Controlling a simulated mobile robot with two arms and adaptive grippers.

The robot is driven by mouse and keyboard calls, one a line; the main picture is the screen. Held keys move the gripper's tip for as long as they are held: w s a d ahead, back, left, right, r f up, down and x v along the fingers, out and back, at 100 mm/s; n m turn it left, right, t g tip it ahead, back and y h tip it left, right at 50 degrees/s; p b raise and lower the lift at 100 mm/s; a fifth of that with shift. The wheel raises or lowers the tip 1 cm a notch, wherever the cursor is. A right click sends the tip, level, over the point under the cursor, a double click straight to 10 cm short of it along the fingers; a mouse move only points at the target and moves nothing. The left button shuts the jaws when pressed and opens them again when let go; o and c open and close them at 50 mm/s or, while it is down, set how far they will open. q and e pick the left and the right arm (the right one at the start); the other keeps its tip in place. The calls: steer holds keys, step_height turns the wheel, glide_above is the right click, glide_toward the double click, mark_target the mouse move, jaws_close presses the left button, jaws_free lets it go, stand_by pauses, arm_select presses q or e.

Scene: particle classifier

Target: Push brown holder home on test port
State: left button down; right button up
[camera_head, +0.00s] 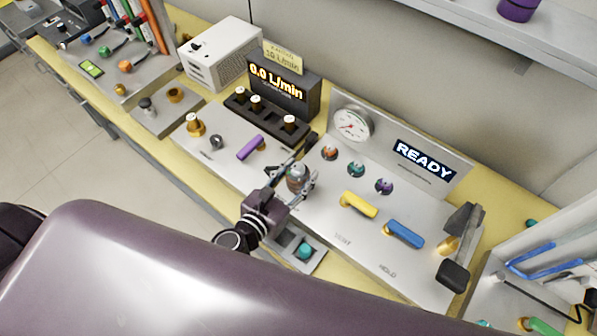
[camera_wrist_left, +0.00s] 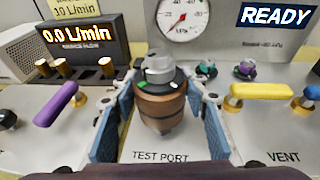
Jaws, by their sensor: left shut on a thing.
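The brown holder (camera_wrist_left: 162,108) is upright in the left wrist view, banded brown with a grey metal cap and a narrower lower end. It stands just behind the TEST PORT label; the port itself is hidden under it, and I cannot tell how deep the holder sits. My left gripper (camera_wrist_left: 163,120) has a blue-padded finger on each side of the holder and is shut on it. In the head view the holder (camera_head: 298,178) is partly hidden by my left gripper (camera_head: 297,185). My right gripper is not in view.
A purple lever (camera_head: 250,147) and a 0.0 L/min flow display (camera_head: 277,88) stand left of the holder. A pressure gauge (camera_head: 352,123), a READY screen (camera_head: 425,158), a yellow lever (camera_head: 359,204) and a blue lever (camera_head: 404,234) are to its right. A dark clamp-like fixture (camera_head: 462,223) stands farther right.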

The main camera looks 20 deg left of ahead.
mark_target(293, 187)
arm_select(q)
steer(key=shift+f+b, duration=0.7)
steer(key=shift+f, duration=0.1)
steer(key=shift+f, duration=0.35)
steer(key=shift+f+b, duration=0.3)
steer(key=shift+b, duration=0.2)
steer(key=c, duration=1.1)
jaws_free()
steer(key=shift+s, duration=0.1)
steer(key=v, duration=1.2)
